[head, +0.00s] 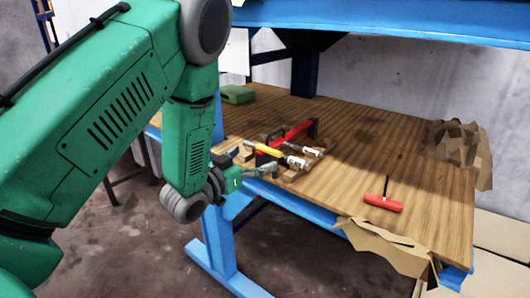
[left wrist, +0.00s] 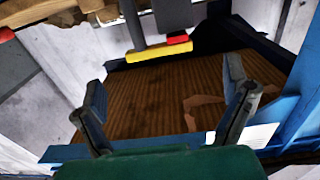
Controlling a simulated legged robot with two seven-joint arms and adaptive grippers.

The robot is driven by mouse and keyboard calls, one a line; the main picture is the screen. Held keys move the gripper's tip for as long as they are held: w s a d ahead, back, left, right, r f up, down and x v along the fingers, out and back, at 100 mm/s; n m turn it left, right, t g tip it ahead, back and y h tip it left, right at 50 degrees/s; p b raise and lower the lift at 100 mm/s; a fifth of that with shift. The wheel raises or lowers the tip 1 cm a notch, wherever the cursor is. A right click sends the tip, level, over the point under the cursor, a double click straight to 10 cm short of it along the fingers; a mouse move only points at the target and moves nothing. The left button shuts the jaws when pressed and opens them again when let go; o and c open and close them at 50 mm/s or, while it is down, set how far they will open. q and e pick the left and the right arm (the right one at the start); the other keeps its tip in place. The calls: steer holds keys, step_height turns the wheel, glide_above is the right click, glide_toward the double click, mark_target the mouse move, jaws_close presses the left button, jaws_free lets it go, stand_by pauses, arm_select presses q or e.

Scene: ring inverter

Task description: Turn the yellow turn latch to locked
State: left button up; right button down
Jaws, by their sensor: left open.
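The yellow turn latch (head: 267,150) sits among metal fittings near the front edge of the wooden table, just in front of a red bar (head: 299,131). In the left wrist view a yellow bar (left wrist: 158,51), which looks like the latch handle, lies beyond the fingertips, with red at its right end. My left gripper (head: 254,163) is close to the latch on its near-left side. It also shows in the left wrist view (left wrist: 168,100), with its fingers spread and nothing between them. I cannot tell the latch's angle well. My right gripper is not in view.
A red-handled tool (head: 384,202) lies on the table (head: 360,150) at the right. A green block (head: 237,94) is at the back left. Crumpled brown cardboard (head: 460,145) is at the right edge. A blue shelf (head: 400,20) hangs above. The middle of the tabletop is clear.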

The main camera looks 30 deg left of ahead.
arm_select(q)
steer(key=s, duration=0.6)
steer(key=shift+a, duration=0.3)
steer(key=shift+f, duration=0.15)
steer(key=s+d+f+g+y, duration=0.1)
steer(key=s+d+f+g, duration=0.25)
steer(key=f, duration=0.65)
steer(key=s+d+f+g, duration=0.2)
steer(key=s+f+g, duration=0.3)
steer(key=f, duration=0.4)
steer(key=s+d+f+g, duration=0.2)
steer(key=s+f+g, duration=0.2)
steer(key=s, duration=0.5)
steer(key=s+d+f+g, duration=0.3)
steer(key=s+f+g, duration=0.2)
steer(key=s, duration=0.5)
steer(key=shift+s+f+y, duration=0.2)
steer(key=shift+f+y, duration=0.1)
steer(key=shift+f, duration=0.3)
steer(key=shift+d, duration=0.1)
